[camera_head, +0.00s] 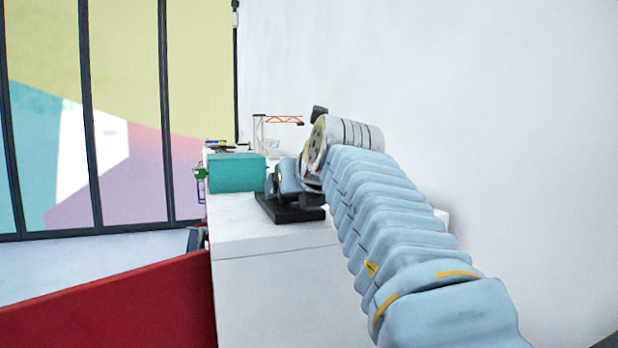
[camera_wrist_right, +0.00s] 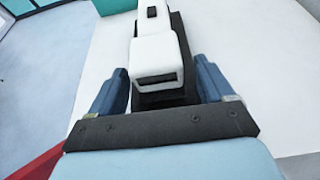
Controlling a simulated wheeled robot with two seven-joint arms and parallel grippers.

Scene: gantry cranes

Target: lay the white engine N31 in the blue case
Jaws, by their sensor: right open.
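The white engine (camera_wrist_right: 157,58) lies in the right wrist view on a dark base (camera_wrist_right: 168,97). My right gripper (camera_wrist_right: 160,72) is open, with one blue finger on each side of the engine; I cannot tell whether they touch it. No label is readable. In the head view the gripper (camera_head: 285,180) is low over a black stand (camera_head: 290,209), and the arm hides most of the engine. A teal-blue box (camera_head: 237,174), likely the blue case, stands on the white counter left of the stand. Its inside is not visible. My left gripper is not in view.
A small orange and white gantry crane (camera_head: 277,120) stands farther back on the white counter (camera_head: 245,234). Small items (camera_head: 220,146) lie behind the case, and a green object (camera_head: 200,173) is at its left. A red panel (camera_head: 110,308) is at lower left. The counter front is clear.

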